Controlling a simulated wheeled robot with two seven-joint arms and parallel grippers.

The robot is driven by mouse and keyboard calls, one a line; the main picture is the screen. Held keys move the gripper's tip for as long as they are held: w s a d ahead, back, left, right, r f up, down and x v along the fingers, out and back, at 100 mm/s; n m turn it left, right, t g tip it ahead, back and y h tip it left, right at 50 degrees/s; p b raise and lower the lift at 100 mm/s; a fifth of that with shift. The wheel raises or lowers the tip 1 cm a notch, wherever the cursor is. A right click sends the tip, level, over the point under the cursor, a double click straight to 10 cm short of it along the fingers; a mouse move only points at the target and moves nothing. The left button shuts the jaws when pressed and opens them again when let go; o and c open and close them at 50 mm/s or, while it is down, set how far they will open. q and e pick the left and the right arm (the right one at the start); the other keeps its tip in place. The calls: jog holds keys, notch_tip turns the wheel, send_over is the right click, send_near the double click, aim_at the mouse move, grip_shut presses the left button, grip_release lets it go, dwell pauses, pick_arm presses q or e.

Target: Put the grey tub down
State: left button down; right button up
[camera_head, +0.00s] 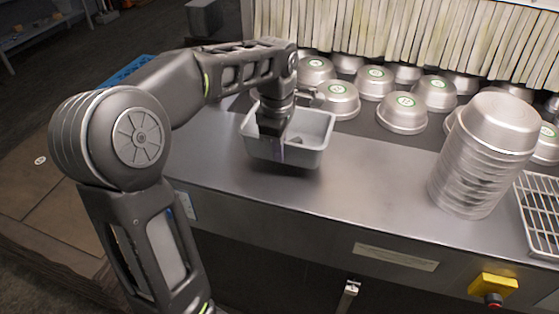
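The grey tub (311,143) is a light grey, open rectangular container over the left part of the steel counter, close to its front edge. My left gripper (283,148) reaches down at the tub's near wall, and its fingertips overlap that wall. The fingers are small and partly hidden, but the near wall appears to sit between them. I cannot tell clearly whether the tub's base touches the counter. My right gripper is not in view.
A tall stack of steel pans (470,165) stands on the counter at the right, beside a wire rack (540,205). Several upturned pans with green labels (402,112) lie behind the tub, before a strip curtain (420,35). The counter (350,180) between tub and stack is clear.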

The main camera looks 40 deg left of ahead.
pick_arm(q)
jog(key=shift+f, duration=1.85)
jog(key=shift+f, duration=0.1)
jog(key=c, duration=2.1)
grip_release()
jog(key=shift+f, duration=0.1)
jog(key=o, duration=0.5)
jog(key=shift+c, duration=0.2)
notch_tip(320, 180, up, 12)
jog(key=s, duration=0.1)
jog(key=shift+d+r, duration=0.2)
jog(key=shift+s, duration=0.1)
